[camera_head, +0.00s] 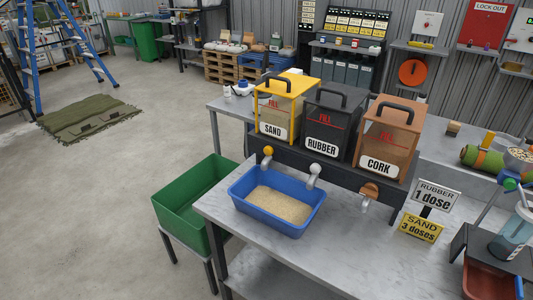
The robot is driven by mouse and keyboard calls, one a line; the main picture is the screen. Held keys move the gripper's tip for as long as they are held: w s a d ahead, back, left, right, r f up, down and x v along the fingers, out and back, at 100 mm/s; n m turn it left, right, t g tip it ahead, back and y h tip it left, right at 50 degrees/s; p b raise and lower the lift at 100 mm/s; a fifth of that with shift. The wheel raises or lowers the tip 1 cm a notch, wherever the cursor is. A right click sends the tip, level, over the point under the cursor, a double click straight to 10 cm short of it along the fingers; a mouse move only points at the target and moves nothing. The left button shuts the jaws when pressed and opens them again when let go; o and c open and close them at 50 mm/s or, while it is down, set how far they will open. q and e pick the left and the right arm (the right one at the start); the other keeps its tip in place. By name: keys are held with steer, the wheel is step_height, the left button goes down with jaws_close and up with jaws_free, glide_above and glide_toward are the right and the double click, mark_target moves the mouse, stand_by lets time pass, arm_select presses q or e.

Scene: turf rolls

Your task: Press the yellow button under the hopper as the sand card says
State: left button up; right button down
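The yellow button (267,151) is a round knob on the dark rail below the yellow-framed hopper labelled SAND (272,124). The yellow sand card (420,229) reads "SAND 3 doses" and stands at the right of the bench. A blue tray (238,205) sits on the bench below the sand and rubber hoppers, with a layer of pale grains in it. Neither of my grippers shows in this view.
The black RUBBER hopper (328,118) and brown CORK hopper (388,132) stand beside the sand one. A white card (431,195) reads "RUBBER 1 dose". A green bin (183,205) stands left of the grey bench (345,240). The floor at left is mostly clear.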

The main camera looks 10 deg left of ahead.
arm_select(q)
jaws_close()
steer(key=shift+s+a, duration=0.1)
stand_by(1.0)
